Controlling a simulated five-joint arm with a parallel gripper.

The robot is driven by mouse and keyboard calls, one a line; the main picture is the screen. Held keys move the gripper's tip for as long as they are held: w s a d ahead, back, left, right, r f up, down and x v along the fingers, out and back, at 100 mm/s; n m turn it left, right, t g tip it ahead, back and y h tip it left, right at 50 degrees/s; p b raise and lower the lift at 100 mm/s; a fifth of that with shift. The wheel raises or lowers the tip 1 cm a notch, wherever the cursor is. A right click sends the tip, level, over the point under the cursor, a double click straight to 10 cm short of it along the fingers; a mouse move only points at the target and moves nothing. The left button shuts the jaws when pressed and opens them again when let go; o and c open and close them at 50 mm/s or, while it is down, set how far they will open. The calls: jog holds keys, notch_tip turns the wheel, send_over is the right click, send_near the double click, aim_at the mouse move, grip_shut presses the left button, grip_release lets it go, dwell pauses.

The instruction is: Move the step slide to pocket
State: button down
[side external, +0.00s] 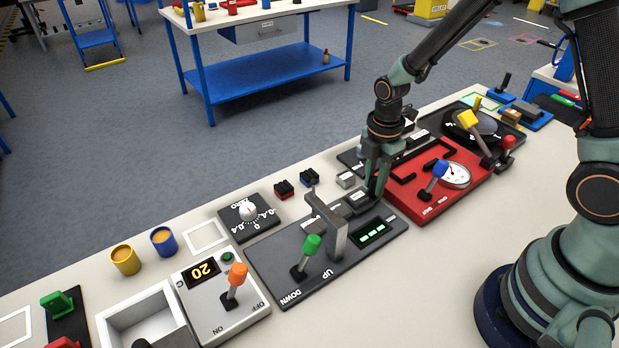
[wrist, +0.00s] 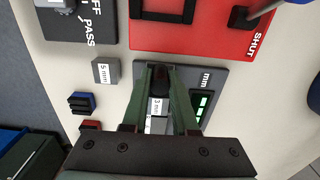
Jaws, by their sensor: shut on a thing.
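My gripper (side external: 375,190) is low over the right end of the black panel (side external: 285,284) with the DOWN/UP lever. In the wrist view my gripper (wrist: 166,72) has its fingers shut on a black part between their tips. This part appears to belong to the step slide (wrist: 157,106), which shows a white "3 mm" label and a second pale label below it. In the side view the step slide (side external: 358,199) lies at the panel's far right, partly behind my fingers. A grey upright bracket (side external: 333,226) stands to its left. I cannot tell which spot is the pocket.
The red panel (side external: 420,200) with a gauge and blue lever is just right of my gripper. A loose grey "5 mm" block (wrist: 105,71) and red and blue blocks (side external: 284,190) lie behind. The green-knobbed lever (side external: 308,250) stands left of the bracket.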

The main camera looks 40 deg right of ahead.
jog(key=a, duration=1.2)
jog(key=shift+a, duration=0.1)
jog(key=c, duration=0.7)
grip_release()
jog(key=shift+r, duration=0.15)
notch_tip(320, 180, up, 12)
jog(key=shift+f, duration=0.1)
